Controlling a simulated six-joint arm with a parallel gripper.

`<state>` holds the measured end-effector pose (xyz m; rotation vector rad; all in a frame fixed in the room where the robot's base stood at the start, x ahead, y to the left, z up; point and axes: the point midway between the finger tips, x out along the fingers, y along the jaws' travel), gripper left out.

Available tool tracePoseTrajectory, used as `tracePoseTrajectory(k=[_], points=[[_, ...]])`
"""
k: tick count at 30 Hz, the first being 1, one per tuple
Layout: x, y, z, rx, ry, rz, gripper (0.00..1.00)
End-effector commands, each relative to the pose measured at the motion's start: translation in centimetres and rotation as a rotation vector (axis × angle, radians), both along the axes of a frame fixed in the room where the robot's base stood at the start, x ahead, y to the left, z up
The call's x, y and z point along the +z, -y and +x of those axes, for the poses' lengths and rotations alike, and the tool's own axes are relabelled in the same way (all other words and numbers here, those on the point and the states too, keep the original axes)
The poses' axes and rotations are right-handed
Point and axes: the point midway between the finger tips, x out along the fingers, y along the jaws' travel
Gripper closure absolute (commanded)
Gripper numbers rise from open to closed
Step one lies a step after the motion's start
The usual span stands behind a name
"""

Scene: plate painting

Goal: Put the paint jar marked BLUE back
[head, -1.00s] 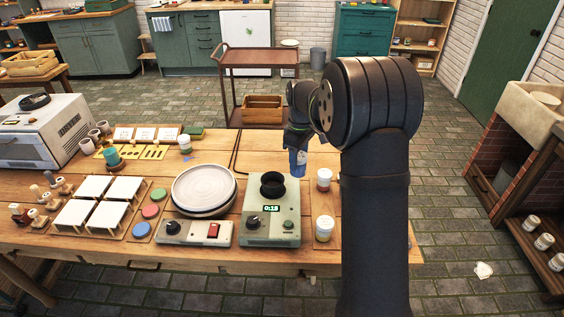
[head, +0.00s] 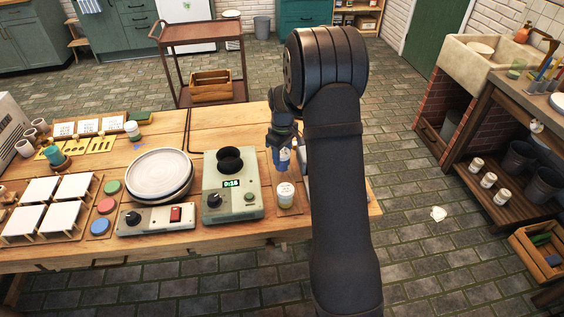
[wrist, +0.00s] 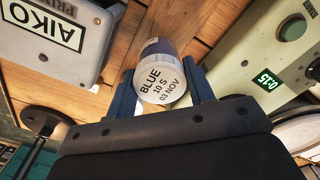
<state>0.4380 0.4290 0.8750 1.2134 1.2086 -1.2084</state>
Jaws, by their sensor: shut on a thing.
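The paint jar marked BLUE (wrist: 160,82) sits between my gripper's two fingers in the wrist view. Its white label reads BLUE, 10 S, 03 NOV and faces the camera. My gripper (head: 284,166) is shut on it, over the right part of the bench, just behind another pale jar (head: 286,195). In the head view the held jar is mostly hidden by the gripper. I cannot tell whether it touches the wood beneath.
A green device with a lit display (head: 232,185) stands close left of my gripper. A grey box labelled AIKO (wrist: 45,38) is near the jar in the wrist view. White plates (head: 160,172) lie further left. The bench's right edge is close to my arm.

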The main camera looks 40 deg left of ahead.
Motion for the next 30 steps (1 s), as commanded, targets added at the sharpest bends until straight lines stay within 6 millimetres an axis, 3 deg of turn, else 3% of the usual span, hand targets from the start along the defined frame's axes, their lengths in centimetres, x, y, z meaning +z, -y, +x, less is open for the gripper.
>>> tracePoseTrajectory(k=[9,20,21,23,24,30], points=[[-3.7,0.0,0.0,0.001,0.000,-0.001,0.81],[-4.1,0.0,0.0,0.001,0.000,-0.001,0.81],[-4.1,0.0,0.0,0.001,0.000,0.000,0.46],[-4.0,0.0,0.0,0.001,0.000,0.000,0.34],[-4.0,0.0,0.0,0.001,0.000,0.000,0.30],[-4.0,0.0,0.0,0.001,0.000,0.000,0.30]])
